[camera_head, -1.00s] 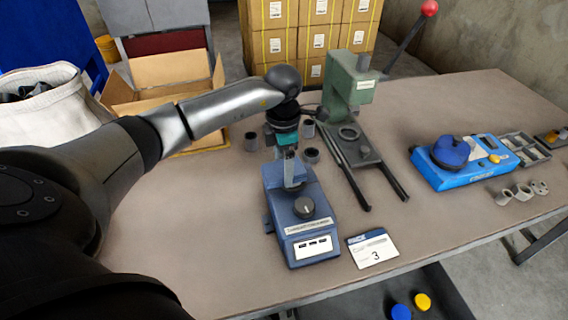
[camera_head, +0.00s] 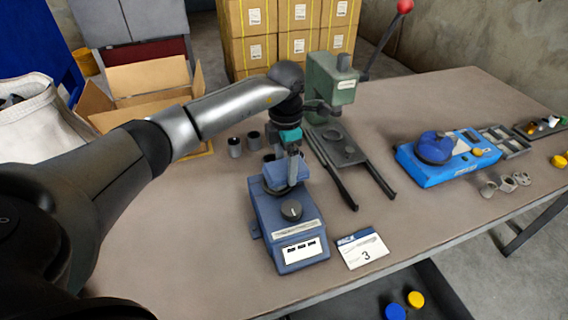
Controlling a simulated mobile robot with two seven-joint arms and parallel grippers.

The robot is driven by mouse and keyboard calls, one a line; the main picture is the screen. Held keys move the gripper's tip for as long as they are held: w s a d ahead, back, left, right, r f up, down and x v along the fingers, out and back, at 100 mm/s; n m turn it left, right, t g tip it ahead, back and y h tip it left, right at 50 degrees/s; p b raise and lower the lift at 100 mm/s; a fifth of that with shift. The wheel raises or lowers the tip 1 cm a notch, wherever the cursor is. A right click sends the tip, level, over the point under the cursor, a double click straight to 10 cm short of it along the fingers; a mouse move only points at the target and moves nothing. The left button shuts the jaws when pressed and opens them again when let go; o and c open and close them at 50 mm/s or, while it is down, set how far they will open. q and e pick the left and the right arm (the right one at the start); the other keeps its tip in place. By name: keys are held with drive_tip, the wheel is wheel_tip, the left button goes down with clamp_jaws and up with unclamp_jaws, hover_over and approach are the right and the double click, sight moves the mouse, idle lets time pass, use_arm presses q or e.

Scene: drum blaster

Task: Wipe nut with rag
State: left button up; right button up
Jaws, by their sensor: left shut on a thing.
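My left gripper (camera_head: 291,165) points down over the blue-grey machine (camera_head: 285,225) with a grey knob and a white label. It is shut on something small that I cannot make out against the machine. Metal rings and short cylinders, possibly nuts, lie at the right: one ring (camera_head: 507,184), a flanged one (camera_head: 522,178) and a cylinder (camera_head: 488,188). I cannot pick out a rag for certain. My right gripper is not in view.
A green press (camera_head: 332,80) with a red-knobbed lever stands behind the machine. Dark cylinders (camera_head: 234,147) stand to its left. A bright blue device (camera_head: 430,172) and a parts tray (camera_head: 508,140) sit at the right. A card (camera_head: 362,248) lies in front. The table's middle right is clear.

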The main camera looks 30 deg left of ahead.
sight(268, 171)
use_arm(q)
drive_tip(key=shift+s+a+p, duration=0.55)
drive_tip(key=shift+s+a, duration=0.1)
drive_tip(key=shift+s, duration=0.2)
drive_tip(key=shift+s+a+p, duration=0.45)
drive_tip(key=shift+s+a, duration=0.3)
drive_tip(key=shift+s, duration=0.2)
drive_tip(key=shift+w+d+b, duration=0.5)
drive_tip(key=shift+w+d, duration=0.25)
drive_tip(key=shift+w, duration=0.15)
drive_tip(key=shift+w+d+b, duration=0.45)
drive_tip(key=shift+w+d, duration=0.25)
drive_tip(key=shift+w, duration=0.2)
drive_tip(key=shift+r, duration=0.1)
wheel_tip(268, 171, up, 6)
drive_tip(key=p, duration=0.5)
